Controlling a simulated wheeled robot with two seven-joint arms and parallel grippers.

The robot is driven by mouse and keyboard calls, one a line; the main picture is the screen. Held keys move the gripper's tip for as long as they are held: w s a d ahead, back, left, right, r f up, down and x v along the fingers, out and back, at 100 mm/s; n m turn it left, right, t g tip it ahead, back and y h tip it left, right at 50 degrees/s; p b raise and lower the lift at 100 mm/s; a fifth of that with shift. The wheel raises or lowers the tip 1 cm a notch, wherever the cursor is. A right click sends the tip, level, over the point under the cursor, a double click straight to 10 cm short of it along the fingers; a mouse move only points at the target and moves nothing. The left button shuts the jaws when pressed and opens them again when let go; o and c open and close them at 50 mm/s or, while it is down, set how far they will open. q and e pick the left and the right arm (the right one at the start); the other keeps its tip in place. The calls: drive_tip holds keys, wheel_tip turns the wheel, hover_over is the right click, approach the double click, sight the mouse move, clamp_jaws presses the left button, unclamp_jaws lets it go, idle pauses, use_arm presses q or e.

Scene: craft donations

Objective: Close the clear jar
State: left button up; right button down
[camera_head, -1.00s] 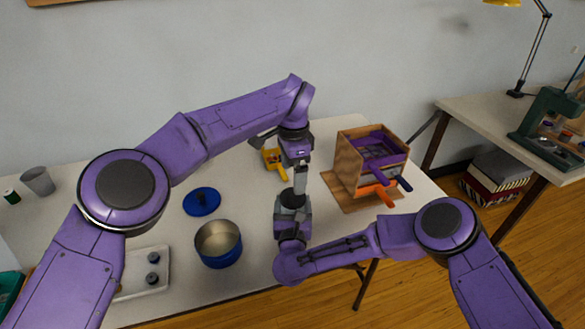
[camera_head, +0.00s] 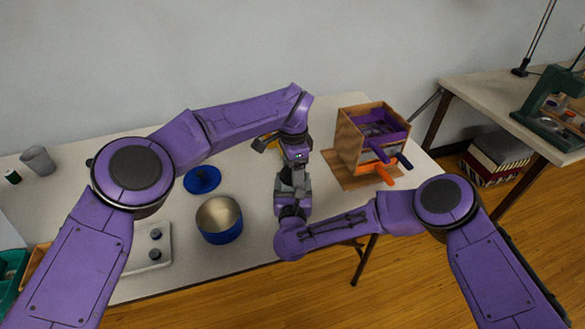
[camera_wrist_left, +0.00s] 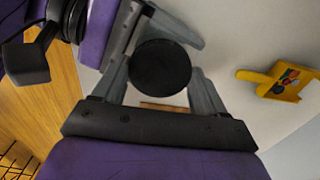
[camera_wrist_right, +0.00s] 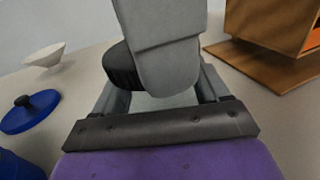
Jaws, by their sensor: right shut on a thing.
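A round black lid (camera_wrist_left: 160,67) sits between the fingers of my left gripper (camera_head: 295,168), which appears shut on its ribbed rim. The lid (camera_wrist_right: 121,66) also shows in the right wrist view, partly hidden behind a grey left finger. My right gripper (camera_head: 292,187) is directly below the left one, shut on the clear jar (camera_wrist_right: 178,99). Only a faint pale patch of the jar shows between the right fingers; the rest is hidden. The lid is over or at the jar's mouth; I cannot tell whether they touch.
A blue pot (camera_head: 219,220) and its blue lid (camera_head: 202,180) lie left of my grippers. A wooden box (camera_head: 362,145) with purple and orange handled pieces stands right. A yellow scoop (camera_wrist_left: 285,80) lies behind, and a white bowl (camera_wrist_right: 44,56) stands nearby.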

use_arm(q)
drive_tip(key=m, duration=1.1)
drive_tip(key=shift+m, duration=0.3)
drive_tip(key=m, duration=2.4)
drive_tip(key=shift+f, duration=0.1)
drive_tip(key=m, duration=0.4)
drive_tip(key=shift+m, duration=0.4)
drive_tip(key=o, duration=1.1)
drive_tip(key=shift+o, duration=0.2)
